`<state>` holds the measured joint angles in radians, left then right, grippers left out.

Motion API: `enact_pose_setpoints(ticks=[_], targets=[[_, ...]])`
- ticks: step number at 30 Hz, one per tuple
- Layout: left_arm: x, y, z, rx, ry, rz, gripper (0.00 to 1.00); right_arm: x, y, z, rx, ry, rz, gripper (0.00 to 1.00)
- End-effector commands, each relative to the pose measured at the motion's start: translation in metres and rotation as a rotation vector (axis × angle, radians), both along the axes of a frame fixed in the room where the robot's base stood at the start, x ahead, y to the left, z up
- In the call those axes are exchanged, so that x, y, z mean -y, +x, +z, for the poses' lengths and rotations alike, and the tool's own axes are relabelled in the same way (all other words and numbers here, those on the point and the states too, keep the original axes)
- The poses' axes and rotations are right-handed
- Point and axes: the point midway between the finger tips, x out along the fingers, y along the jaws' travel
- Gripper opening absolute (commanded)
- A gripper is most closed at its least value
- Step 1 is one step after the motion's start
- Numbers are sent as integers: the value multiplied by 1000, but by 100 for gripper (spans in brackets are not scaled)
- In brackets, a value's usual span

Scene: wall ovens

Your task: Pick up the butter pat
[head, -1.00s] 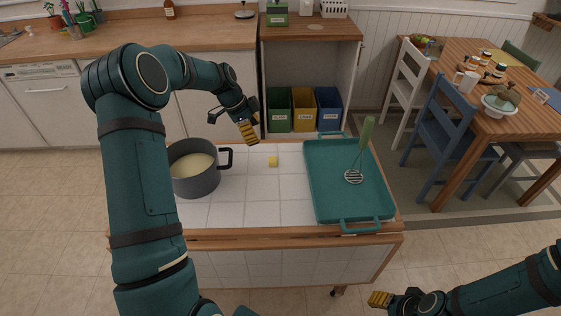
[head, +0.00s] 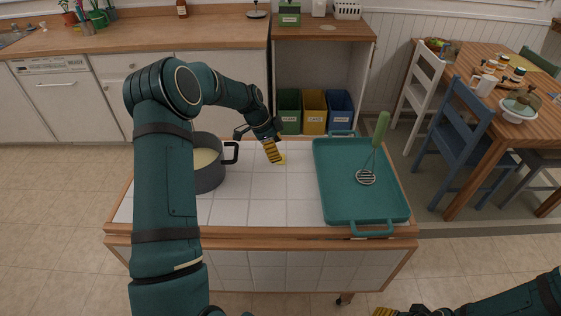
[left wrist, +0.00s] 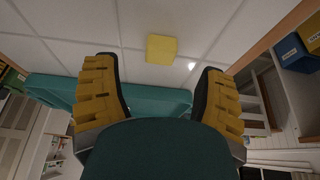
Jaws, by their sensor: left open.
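The yellow butter pat (head: 282,159) lies on the white tiled top of the cart (head: 268,210), partly hidden behind my left gripper in the head view. My left gripper (head: 273,153) is open, just above and beside the pat. In the left wrist view the butter pat (left wrist: 161,49) is a small yellow block on the tiles. It shows between and beyond the two spread fingers of the left gripper (left wrist: 155,75), with nothing held. My right gripper (head: 386,312) is at the bottom edge of the head view, mostly cut off, away from the cart.
A grey pot (head: 211,175) with pale contents stands left of the pat. A teal tray (head: 345,205) lies to the right, with a green-handled masher (head: 376,150) in it. Bare tiles lie in front of the pat. Bins (head: 314,112) stand behind the cart.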

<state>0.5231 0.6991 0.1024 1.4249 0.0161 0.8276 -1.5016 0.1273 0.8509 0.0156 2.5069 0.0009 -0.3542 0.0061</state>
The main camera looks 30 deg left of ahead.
Motion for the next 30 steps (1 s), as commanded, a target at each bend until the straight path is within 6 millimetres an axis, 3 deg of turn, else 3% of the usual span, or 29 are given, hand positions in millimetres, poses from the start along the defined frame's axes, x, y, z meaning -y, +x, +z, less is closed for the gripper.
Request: enact_pose_setpoints(ticks=[7, 15, 16, 21, 30], targets=[[12, 7, -38, -2, -1, -1, 71, -1, -4, -17, -9, 2, 7, 48], [12, 5, -44, -9, -1, 4, 71, -1, -4, -17, -10, 2, 8, 48], [12, 5, -44, -9, -1, 4, 69, -1, -4, -17, -10, 2, 8, 48], [12, 5, -44, -10, -1, 4, 11, -1, -4, -17, -10, 2, 8, 48], [12, 5, -44, -10, -1, 4, 11, -1, -4, -17, -10, 2, 8, 48]])
